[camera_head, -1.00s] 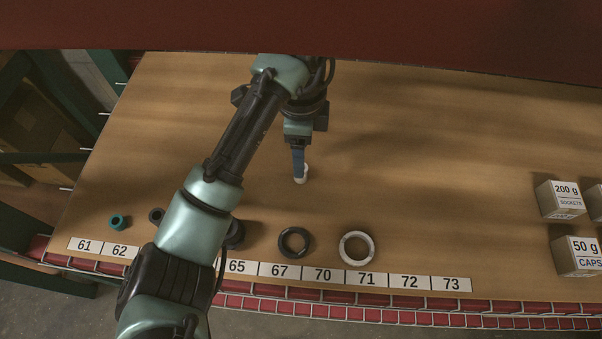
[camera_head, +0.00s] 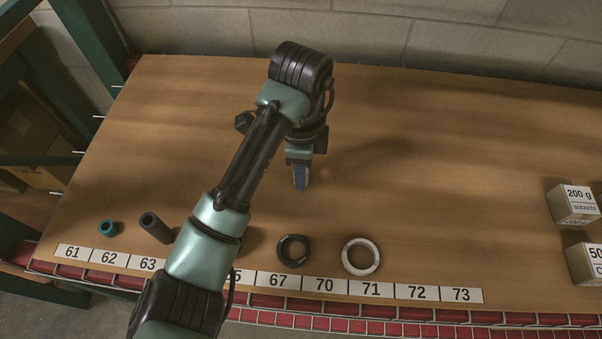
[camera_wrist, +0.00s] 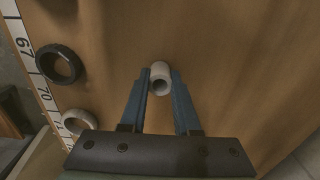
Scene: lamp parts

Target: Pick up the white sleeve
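The white sleeve (camera_wrist: 161,71) is a short hollow tube, its open end facing the camera in the wrist view. It lies between the tips of my gripper's two blue fingers (camera_wrist: 161,83). The fingers lie close against both its sides, with no clear gap visible, so the gripper looks shut on it. In the head view my gripper (camera_head: 300,184) is low over the middle of the wooden table. There its finger hides the sleeve. I cannot tell whether the sleeve touches the table.
A dark ring (camera_head: 292,251) and a white ring (camera_head: 361,257) lie near the numbered labels (camera_head: 371,289) at the front edge. A teal sleeve (camera_head: 108,229) and a dark tube (camera_head: 156,228) are at left. A boxed weight (camera_head: 573,207) stands right. The table's back is clear.

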